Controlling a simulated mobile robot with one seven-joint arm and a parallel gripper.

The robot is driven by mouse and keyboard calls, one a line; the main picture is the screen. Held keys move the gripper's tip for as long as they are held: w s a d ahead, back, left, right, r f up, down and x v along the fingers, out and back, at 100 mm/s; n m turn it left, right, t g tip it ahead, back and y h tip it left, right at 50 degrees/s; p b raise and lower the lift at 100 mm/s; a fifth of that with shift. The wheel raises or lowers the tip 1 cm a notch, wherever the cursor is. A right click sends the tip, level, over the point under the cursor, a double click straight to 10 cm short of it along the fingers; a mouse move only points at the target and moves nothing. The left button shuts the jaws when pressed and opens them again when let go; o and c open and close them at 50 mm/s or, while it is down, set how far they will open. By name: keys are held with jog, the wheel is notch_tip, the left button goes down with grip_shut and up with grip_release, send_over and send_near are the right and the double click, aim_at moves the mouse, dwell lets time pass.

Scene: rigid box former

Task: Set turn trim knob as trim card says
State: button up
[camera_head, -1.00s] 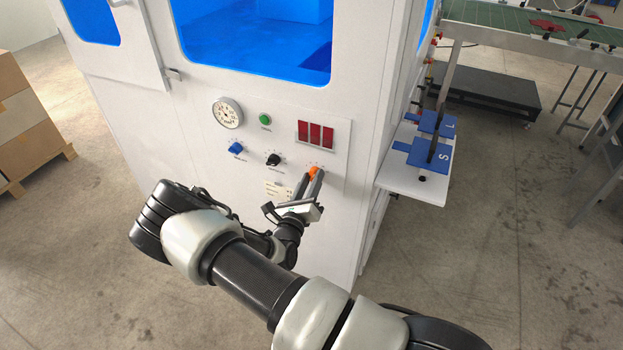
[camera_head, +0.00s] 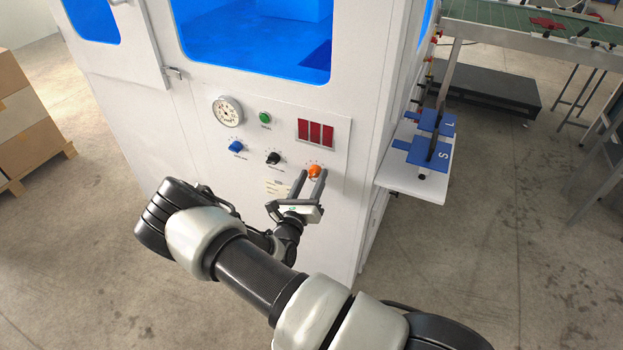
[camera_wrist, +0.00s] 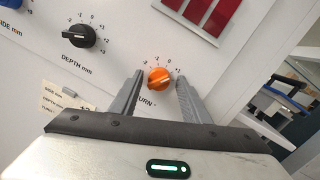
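The orange turn trim knob (camera_head: 315,171) sits at the lower right of the white control panel, with a small number scale around it. In the wrist view the knob (camera_wrist: 159,78) shows a pale pointer mark, but its exact setting is hard to read. My gripper (camera_head: 309,174) is open and empty, its fingertips just short of the knob. In the wrist view its fingers (camera_wrist: 160,85) flank the knob with gaps on both sides. The trim card (camera_head: 275,189) is left of the gripper; the wrist view shows its side, depth and turn rows (camera_wrist: 63,100), with values mostly hidden by the gripper.
A black depth knob (camera_head: 273,159), a blue side knob (camera_head: 236,147), a green button (camera_head: 265,118), a dial gauge (camera_head: 228,111) and red displays (camera_head: 316,133) share the panel. A white shelf (camera_head: 408,182) with blue parts juts out at the right.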

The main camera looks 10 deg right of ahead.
dwell(0.3)
jog(key=v, duration=1.7)
jog(key=shift+s+a+f+p, duration=0.1)
jog(key=shift+s+p, duration=0.05)
jog(key=shift+p, duration=0.25)
